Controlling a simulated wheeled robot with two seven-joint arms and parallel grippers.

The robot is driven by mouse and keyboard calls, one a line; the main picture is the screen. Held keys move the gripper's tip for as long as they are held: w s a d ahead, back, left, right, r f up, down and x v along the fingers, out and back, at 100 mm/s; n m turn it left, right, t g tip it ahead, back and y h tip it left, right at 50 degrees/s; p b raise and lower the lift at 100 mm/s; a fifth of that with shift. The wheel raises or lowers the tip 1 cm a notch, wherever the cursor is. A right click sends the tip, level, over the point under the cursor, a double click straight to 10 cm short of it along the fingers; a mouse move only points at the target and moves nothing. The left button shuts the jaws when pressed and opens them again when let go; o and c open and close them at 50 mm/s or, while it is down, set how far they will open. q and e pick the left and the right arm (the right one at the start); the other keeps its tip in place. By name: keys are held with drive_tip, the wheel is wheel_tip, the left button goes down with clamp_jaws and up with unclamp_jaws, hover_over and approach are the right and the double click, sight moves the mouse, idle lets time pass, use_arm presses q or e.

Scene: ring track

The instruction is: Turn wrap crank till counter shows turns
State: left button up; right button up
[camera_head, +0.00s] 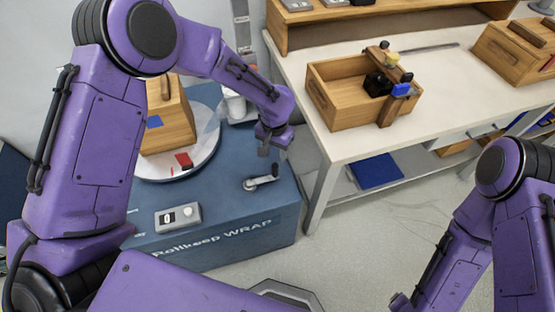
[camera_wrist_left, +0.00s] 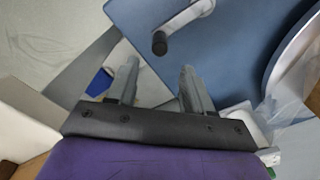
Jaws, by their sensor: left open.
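The wrap crank (camera_head: 261,179) is a small grey arm with a dark knob, on top of the blue wrap machine (camera_head: 225,235). It also shows in the left wrist view (camera_wrist_left: 183,22), with its dark knob beyond my fingers. The counter (camera_head: 178,217) is a light box on the machine's front left, with a small display that seems to read 0. My left gripper (camera_head: 272,148) hangs above and behind the crank, open and empty. Its two grey fingers (camera_wrist_left: 155,82) are spread and apart from the knob. My right arm is at the right edge; its gripper is not clearly shown.
A white table (camera_head: 360,140) at the right holds an open wooden box (camera_head: 330,98). Grey floor lies between the machine and my right arm.

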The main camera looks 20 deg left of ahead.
sight(275, 165)
use_arm(q)
wheel_tip(275, 165, down, 9)
drive_tip(key=shift+p, duration=0.35)
drive_tip(key=shift+s+f, duration=0.15)
drive_tip(key=shift+f, duration=0.4)
clamp_jaws()
